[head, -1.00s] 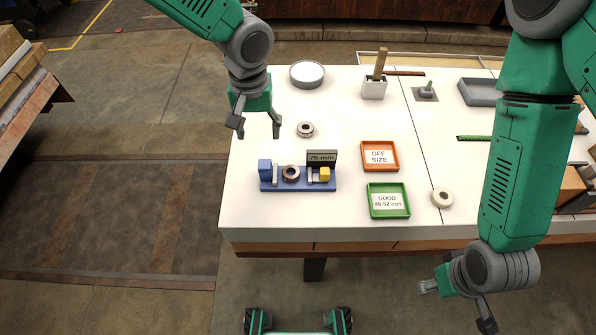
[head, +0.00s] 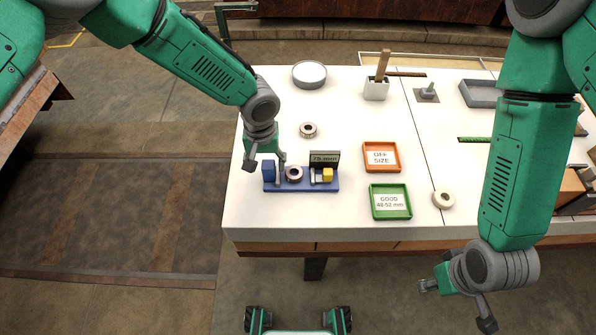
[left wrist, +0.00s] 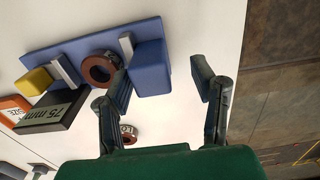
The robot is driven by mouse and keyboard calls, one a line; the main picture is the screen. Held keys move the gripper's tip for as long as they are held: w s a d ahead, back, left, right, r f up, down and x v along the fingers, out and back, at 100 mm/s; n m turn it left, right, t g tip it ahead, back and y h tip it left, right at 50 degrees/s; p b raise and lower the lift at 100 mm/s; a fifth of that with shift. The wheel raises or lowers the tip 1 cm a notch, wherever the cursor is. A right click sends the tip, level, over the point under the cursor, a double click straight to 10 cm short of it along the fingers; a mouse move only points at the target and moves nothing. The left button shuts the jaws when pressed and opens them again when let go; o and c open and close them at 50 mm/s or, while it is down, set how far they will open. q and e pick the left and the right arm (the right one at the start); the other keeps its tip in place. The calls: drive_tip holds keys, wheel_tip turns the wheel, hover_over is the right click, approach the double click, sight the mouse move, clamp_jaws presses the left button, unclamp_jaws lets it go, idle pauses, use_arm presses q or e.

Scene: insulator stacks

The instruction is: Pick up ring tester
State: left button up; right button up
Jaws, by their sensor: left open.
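The ring tester appears to be the blue fixture (head: 320,187) near the table's front left. It carries a 75 mm display (head: 324,158), a yellow block (head: 328,175) and a blue end block (head: 268,172). A brown ring (head: 294,174) sits between its posts; the ring also shows in the left wrist view (left wrist: 99,69). My left gripper (head: 266,163) is open and empty, close to the fixture's left end. In the left wrist view, the blue end block (left wrist: 152,70) lies ahead between the spread fingers (left wrist: 160,88). My right gripper (head: 452,288) hangs before the table's front edge; its jaw opening is unclear.
An orange OFF SIZE tray (head: 381,170) and a green GOOD tray (head: 390,214) lie right of the fixture. Loose rings lie behind the fixture (head: 308,130) and by the table seam (head: 443,200). A round grey dish (head: 309,75) and a white holder (head: 376,90) stand further back.

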use_arm(q)
drive_tip(key=shift+c, duration=1.2)
drive_tip(key=shift+d, duration=0.15)
drive_tip(key=c, duration=0.7)
drive_tip(key=shift+d, duration=0.2)
clamp_jaws()
drive_tip(key=shift+d+r, duration=0.1)
drive_tip(key=shift+d, duration=0.15)
drive_tip(key=shift+a+r, duration=0.1)
drive_tip(key=shift+r, duration=0.15)
drive_tip(key=r, duration=0.8)
drive_tip(key=shift+a+r, duration=0.2)
drive_tip(key=shift+r, duration=0.05)
drive_tip(key=shift+d+r, duration=0.25)
drive_tip(key=shift+r, duration=0.3)
use_arm(e)
drive_tip(key=shift+d+f, duration=0.3)
drive_tip(key=shift+d, duration=0.05)
